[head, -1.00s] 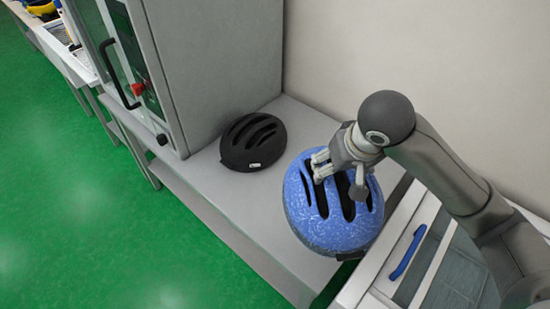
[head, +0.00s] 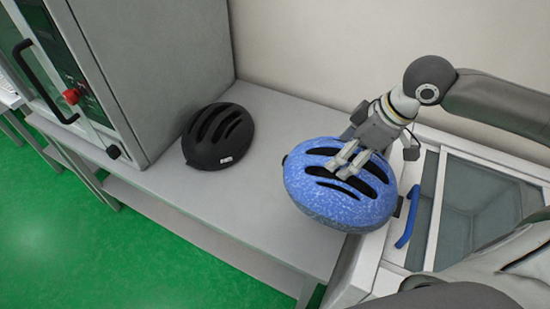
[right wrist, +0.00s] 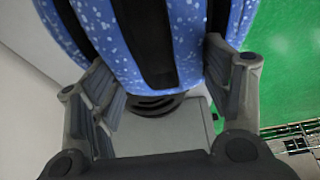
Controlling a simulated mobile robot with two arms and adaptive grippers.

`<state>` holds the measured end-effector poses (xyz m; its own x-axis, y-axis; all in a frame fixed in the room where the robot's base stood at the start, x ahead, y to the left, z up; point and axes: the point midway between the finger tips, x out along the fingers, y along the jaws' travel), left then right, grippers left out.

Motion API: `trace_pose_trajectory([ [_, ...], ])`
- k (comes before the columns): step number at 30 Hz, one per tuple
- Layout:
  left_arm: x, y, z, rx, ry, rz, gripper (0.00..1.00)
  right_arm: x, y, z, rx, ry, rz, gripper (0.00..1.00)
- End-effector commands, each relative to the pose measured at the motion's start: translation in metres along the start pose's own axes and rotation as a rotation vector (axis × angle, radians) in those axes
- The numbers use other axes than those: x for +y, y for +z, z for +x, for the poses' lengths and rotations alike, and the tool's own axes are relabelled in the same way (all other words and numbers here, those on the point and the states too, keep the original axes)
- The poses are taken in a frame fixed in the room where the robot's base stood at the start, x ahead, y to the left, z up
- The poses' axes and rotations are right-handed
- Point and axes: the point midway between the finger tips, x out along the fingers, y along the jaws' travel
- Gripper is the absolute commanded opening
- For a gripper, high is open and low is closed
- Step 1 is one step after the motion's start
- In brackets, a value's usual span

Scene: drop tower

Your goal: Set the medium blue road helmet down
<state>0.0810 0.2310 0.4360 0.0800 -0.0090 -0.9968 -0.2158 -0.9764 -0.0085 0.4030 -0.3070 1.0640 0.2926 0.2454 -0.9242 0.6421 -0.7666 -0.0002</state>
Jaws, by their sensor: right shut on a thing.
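The blue speckled helmet (head: 330,208) with dark vent slots is in the head view, over the right end of the grey bench (head: 270,220). My right gripper (head: 346,166) is shut on its top, with fingers at the vents. In the right wrist view the helmet (right wrist: 190,45) fills the top, between the fingers of my right gripper (right wrist: 165,85). The helmet looks held above the bench, tilted; its underside is hidden, so I cannot tell its height. My left gripper is not in view.
A black helmet (head: 215,138) sits on the bench to the left, beside a grey cabinet (head: 160,65) with a red knob. At right is a glass-topped unit with a blue handle (head: 408,217). Bare bench lies between the helmets. A wall stands behind, green floor in front.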

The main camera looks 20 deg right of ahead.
Motion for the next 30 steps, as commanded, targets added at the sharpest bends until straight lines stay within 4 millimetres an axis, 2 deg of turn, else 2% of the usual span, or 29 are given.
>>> trace_pose_trajectory([
  [6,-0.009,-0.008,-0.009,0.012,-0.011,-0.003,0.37,0.009,-0.009,0.004,0.012,-0.006,-0.005,0.21],
  [10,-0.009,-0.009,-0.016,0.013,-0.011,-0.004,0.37,0.013,-0.017,0.012,0.009,-0.009,-0.010,0.21],
  [14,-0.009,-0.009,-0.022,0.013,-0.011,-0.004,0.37,0.027,-0.027,0.026,0.009,-0.008,-0.008,0.21],
  [22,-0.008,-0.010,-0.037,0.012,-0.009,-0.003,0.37,0.060,-0.053,0.062,0.004,-0.007,-0.007,0.21],
  [25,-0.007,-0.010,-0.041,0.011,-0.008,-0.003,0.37,0.070,-0.054,0.087,0.000,-0.010,-0.007,0.21],
  [30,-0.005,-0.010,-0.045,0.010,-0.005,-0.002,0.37,0.083,-0.058,0.113,0.002,-0.005,-0.008,0.21],
])
